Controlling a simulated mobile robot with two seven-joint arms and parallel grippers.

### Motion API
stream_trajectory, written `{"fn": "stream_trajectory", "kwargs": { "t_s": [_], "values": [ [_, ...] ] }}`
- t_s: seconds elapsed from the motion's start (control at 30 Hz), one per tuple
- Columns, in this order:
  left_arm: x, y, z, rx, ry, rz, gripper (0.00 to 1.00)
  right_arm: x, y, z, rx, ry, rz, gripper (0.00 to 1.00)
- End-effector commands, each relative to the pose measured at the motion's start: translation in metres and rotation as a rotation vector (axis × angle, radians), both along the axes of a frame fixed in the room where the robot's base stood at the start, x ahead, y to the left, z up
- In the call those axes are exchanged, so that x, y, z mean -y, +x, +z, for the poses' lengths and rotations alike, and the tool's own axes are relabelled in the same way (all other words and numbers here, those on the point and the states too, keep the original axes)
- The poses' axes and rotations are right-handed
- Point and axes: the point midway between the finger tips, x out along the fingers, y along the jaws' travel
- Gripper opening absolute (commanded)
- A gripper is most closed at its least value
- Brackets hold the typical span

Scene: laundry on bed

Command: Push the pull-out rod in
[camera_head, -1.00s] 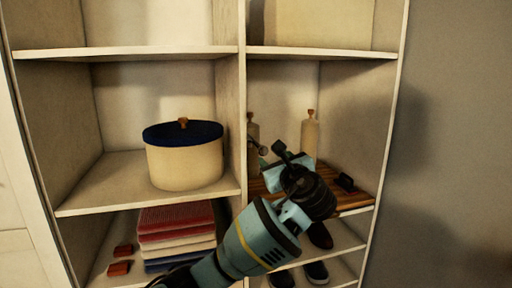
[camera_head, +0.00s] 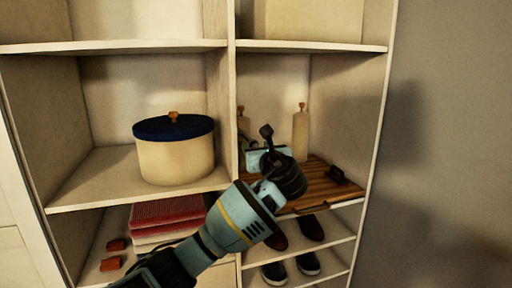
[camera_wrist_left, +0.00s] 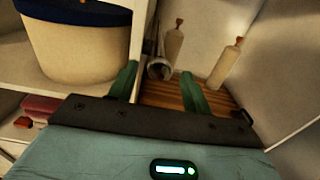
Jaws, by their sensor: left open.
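My left gripper (camera_head: 262,147) is at the front of the right-hand middle compartment, pointing inward, above the slatted wooden board (camera_head: 320,185). In the left wrist view its two green fingers (camera_wrist_left: 159,72) are apart, with nothing clearly gripped. A grey, round-ended, rod-like piece (camera_wrist_left: 160,68) shows between and beyond the fingertips, beside the divider. It may be the pull-out rod, but I cannot tell for sure, nor whether a finger touches it. In the head view my gripper and wrist hide most of that spot. My right gripper is not in view.
A cream pot with a blue lid (camera_head: 175,155) stands in the left compartment beyond the divider. Folded cloths (camera_head: 165,215) and shoes (camera_head: 308,265) lie below.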

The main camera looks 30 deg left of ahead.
Motion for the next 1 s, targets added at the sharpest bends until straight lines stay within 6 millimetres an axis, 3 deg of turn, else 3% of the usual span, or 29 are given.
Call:
{"fn": "stream_trajectory", "kwargs": {
  "t_s": [0.43,0.8,1.0],
  "values": [
    [-0.0103,0.0083,0.0006,0.001,0.000,0.000,0.49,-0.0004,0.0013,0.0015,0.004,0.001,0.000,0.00],
    [-0.0100,0.0081,0.0006,0.001,0.000,0.000,0.02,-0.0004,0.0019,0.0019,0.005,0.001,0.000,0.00],
    [-0.0115,0.0093,0.0006,0.001,0.000,0.001,0.00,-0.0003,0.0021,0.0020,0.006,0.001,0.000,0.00]
  ]
}}
